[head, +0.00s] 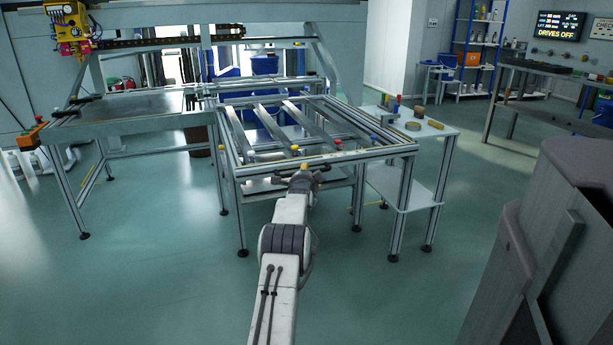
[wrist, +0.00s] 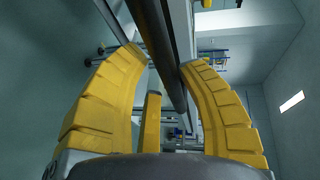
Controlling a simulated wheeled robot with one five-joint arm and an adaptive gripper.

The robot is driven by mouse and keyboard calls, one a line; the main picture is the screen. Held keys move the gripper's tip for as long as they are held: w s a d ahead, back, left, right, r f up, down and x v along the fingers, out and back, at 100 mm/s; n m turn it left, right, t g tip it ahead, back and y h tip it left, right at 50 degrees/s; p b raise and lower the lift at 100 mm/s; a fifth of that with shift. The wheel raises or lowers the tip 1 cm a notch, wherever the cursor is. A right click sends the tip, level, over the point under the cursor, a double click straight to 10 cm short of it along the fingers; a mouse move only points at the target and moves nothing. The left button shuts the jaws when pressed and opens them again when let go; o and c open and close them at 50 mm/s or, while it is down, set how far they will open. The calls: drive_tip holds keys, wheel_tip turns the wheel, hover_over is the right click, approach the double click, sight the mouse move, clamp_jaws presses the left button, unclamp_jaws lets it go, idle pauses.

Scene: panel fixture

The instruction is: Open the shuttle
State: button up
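My gripper (head: 303,170) is at the near rail of a slatted metal frame table (head: 322,158), low in the middle of the head view. In the wrist view its yellow fingers (wrist: 163,57) stand apart, with a dark bar (wrist: 160,40) running between their tips. I cannot tell whether they touch the bar. A narrow yellow upright piece (wrist: 151,122) shows between the fingers; what it belongs to is unclear. A small yellow knob-like shape (head: 304,166) shows at the gripper in the head view. Which part is the shuttle is not clear from these views.
A flat-topped metal table (head: 130,105) adjoins the frame on the left, with an orange box (head: 29,136) at its corner. A white side table (head: 425,130) with small items stands close on the right. A yellow tool head (head: 68,30) hangs back left. The front floor is clear.

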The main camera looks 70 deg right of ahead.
drive_tip(key=shift+o, duration=1.2)
drive_tip(key=shift+r, duration=0.1)
drive_tip(key=shift+r, duration=0.1)
drive_tip(key=shift+a, duration=0.15)
drive_tip(key=v, duration=1.1)
drive_tip(key=shift+a, duration=0.35)
drive_tip(key=shift+s, duration=0.1)
